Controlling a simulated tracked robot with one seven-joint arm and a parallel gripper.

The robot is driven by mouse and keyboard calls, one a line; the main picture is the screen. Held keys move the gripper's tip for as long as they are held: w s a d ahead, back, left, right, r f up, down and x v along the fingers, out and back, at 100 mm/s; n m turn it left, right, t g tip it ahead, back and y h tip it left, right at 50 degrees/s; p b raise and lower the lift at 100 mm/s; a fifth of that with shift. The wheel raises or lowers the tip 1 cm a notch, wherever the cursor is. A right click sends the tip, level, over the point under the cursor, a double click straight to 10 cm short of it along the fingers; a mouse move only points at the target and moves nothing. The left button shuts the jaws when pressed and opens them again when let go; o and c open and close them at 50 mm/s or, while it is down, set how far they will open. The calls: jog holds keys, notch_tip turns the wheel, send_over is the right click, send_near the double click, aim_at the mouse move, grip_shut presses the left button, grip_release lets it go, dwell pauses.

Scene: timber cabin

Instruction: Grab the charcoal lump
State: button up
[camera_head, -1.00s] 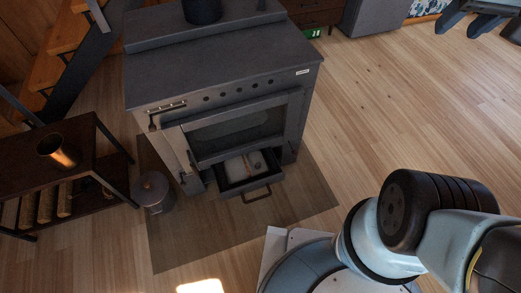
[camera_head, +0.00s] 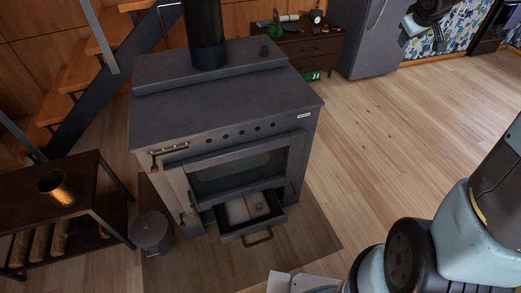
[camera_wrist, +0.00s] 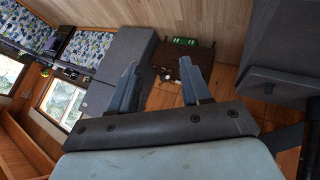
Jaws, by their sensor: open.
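I cannot pick out a charcoal lump with certainty. A small dark object (camera_head: 264,50) sits at the back right of the stove top; it is too small to identify. The stove's lower drawer (camera_head: 262,229) is pulled open and holds a pale grey mass (camera_head: 246,208) with small details I cannot make out. My gripper (camera_wrist: 163,88) is open and empty in the wrist view, its two fingers apart and pointing across the room. In the head view my gripper (camera_head: 412,26) is raised at the top right, well away from the stove and drawer.
The dark stove (camera_head: 220,98) has a flue pipe (camera_head: 205,35) at the back. A low shelf (camera_head: 86,178) with a brass cup (camera_head: 57,188) and logs stands at left, a grey canister (camera_head: 150,232) beside it. A cabinet (camera_head: 306,50) stands behind. The floor right of the stove is clear.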

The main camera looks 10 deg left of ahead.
jog(key=w+a+f+n+y, duration=0.2)
jog(key=w+f+n, duration=0.1)
jog(key=w+f, duration=0.65)
jog(key=w+a+f+n+y, duration=0.1)
jog(key=w+a+f+n, duration=0.35)
jog(key=f, duration=0.75)
jog(key=n+g+y, duration=0.9)
jog(key=g+y, duration=0.2)
jog(key=g, duration=0.2)
send_near(259, 206)
jog(key=x, duration=0.2)
jog(key=shift+a+f+m, duration=0.2)
jog(key=shift+a+m, duration=0.05)
jog(key=shift+a, duration=0.05)
jog(key=shift+x, duration=2.9)
jog(key=shift+s, duration=0.1)
jog(key=c, duration=0.8)
jog(key=shift+r, duration=0.1)
